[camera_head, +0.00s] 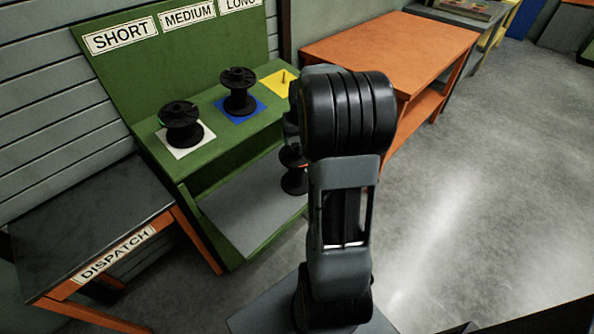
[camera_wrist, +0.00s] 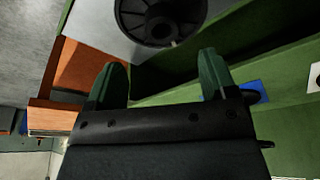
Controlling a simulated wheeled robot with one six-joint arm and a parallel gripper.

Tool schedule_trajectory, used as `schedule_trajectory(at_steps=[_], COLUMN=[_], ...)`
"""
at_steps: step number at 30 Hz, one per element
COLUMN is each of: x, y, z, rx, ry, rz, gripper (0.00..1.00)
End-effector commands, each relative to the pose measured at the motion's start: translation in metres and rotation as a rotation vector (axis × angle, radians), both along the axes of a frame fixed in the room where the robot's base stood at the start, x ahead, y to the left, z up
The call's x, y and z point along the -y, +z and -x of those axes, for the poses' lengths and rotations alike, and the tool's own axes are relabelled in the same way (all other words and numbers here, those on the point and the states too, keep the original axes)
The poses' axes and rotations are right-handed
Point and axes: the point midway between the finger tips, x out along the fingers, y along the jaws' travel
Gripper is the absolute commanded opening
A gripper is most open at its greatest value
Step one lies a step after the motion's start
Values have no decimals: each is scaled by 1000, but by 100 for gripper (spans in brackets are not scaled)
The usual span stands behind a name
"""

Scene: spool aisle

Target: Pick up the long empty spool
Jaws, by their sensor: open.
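A black spool (camera_head: 294,182) stands at the right end of the grey lower shelf, under the LONG side of the green rack. My arm hides part of it in the head view. Its round flange (camera_wrist: 160,18) shows at the top of the wrist view, ahead of my fingertips. My gripper (camera_wrist: 162,65) is open, with nothing between its two green fingers; in the head view it is hidden behind my arm. Whether the spool is empty is hard to tell.
A black spool (camera_head: 181,122) stands on a white square and another (camera_head: 239,88) on a blue square. The yellow square (camera_head: 276,82) shows a small peg. A DISPATCH table (camera_head: 85,215) is left, an orange table (camera_head: 400,48) behind right. The floor (camera_head: 490,190) is clear.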

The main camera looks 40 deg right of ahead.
Motion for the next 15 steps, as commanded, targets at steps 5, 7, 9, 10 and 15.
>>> schedule_trajectory(at_steps=[5, 7, 9, 10, 15], x=[1, 2, 2, 2, 2], y=[-17, -20, -23, -25, -47], z=[-4, -5, -6, -6, -12], rx=[-1, -1, -1, -1, -3], ry=[1, 1, 1, 1, 1], rz=[0, 0, 0, 0, -2], gripper=[78, 78, 78, 78, 78])
